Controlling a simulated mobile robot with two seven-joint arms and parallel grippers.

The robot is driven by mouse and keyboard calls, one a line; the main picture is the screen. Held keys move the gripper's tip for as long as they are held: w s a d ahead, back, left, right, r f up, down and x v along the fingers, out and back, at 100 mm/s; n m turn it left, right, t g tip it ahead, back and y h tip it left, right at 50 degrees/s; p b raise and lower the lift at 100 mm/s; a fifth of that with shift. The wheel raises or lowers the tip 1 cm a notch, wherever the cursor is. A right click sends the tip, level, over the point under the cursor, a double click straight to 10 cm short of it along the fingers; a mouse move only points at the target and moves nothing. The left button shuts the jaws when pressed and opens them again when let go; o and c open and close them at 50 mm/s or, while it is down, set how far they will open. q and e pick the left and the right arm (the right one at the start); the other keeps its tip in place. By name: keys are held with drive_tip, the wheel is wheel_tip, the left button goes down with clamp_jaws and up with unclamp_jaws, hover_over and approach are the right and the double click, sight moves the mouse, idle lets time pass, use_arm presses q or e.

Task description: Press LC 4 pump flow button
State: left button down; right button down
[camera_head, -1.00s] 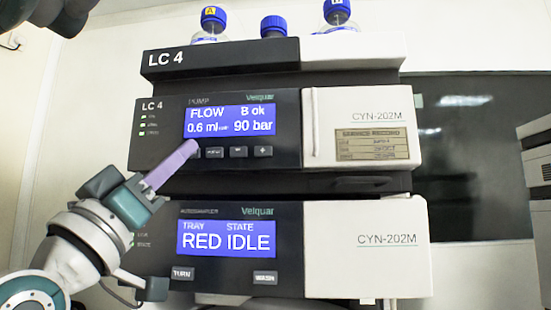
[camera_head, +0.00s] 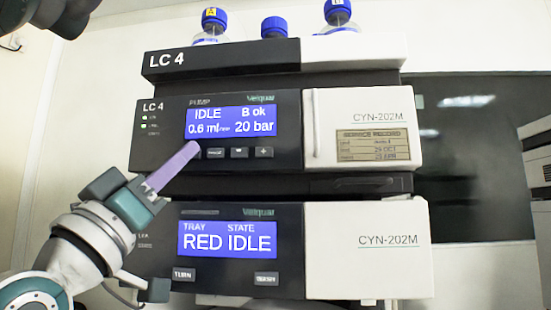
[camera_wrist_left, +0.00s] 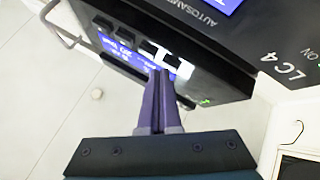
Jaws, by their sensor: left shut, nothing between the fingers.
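The LC 4 pump module (camera_head: 150,150) is the dark unit below the LC 4 header in the head view. Its blue screen (camera_head: 230,121) reads IDLE, B ok, 0.6 ml and 20 bar. A row of dark buttons (camera_head: 239,153) lies under the screen. My left gripper (camera_head: 194,147) is shut and empty, its purple fingers pointing up to the left end of this row. The fingertips cover the leftmost button spot; I cannot tell whether they touch it. The shut fingers also show in the left wrist view (camera_wrist_left: 158,75), against the dark panel.
The autosampler (camera_head: 240,279) sits below, its screen (camera_head: 228,239) reading TRAY RED, STATE IDLE, with two buttons beneath. A pale CYN-202M cover (camera_head: 335,105) flanks the pump at right. Blue-capped bottles (camera_head: 213,18) stand on top.

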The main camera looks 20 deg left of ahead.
use_arm(q)
drive_tip(key=shift+s+d+y, duration=0.1)
drive_tip(key=shift+s+y, duration=0.2)
drive_tip(key=shift+s, duration=0.3)
drive_tip(key=shift+s+d+p, duration=0.2)
drive_tip(key=shift+s+p, duration=0.15)
drive_tip(key=shift+s, duration=0.45)
drive_tip(key=shift+s+d+p, duration=0.2)
drive_tip(key=shift+s+p, duration=0.1)
drive_tip(key=shift+s, duration=0.55)
drive_tip(key=shift+s+d+p, duration=0.2)
drive_tip(key=shift+s+p, duration=0.15)
drive_tip(key=shift+s, duration=0.45)
